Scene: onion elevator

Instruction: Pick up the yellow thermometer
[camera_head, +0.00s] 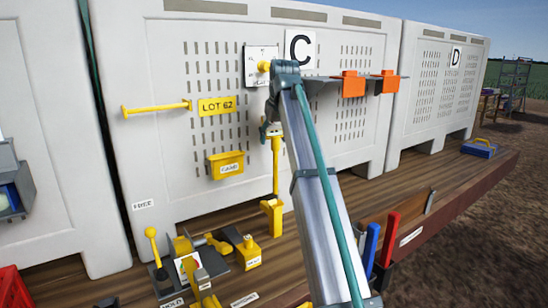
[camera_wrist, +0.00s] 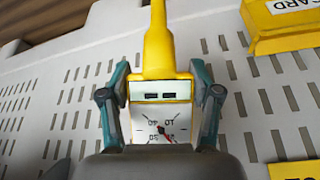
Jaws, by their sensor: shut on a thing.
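The yellow thermometer (camera_head: 276,165) hangs upright from my gripper (camera_head: 272,130) in the head view, in front of the crate wall marked C. In the wrist view its white dial (camera_wrist: 159,125) with a red needle sits between the two teal fingers of my gripper (camera_wrist: 160,105), which are shut on its head. Its yellow stem (camera_wrist: 158,45) runs out of the top of that view. In the head view, the lower end meets a yellow upright piece (camera_head: 272,216) above the wooden deck; I cannot tell whether the two touch.
A yellow card box (camera_head: 226,167), a LOT 62 sign (camera_head: 217,106) and a yellow bar (camera_head: 157,108) are on the crate wall (camera_head: 180,75). Several yellow items (camera_head: 195,250) stand on the deck at lower left. Red (camera_head: 390,238) and blue handles (camera_head: 370,248) stand right of my arm.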

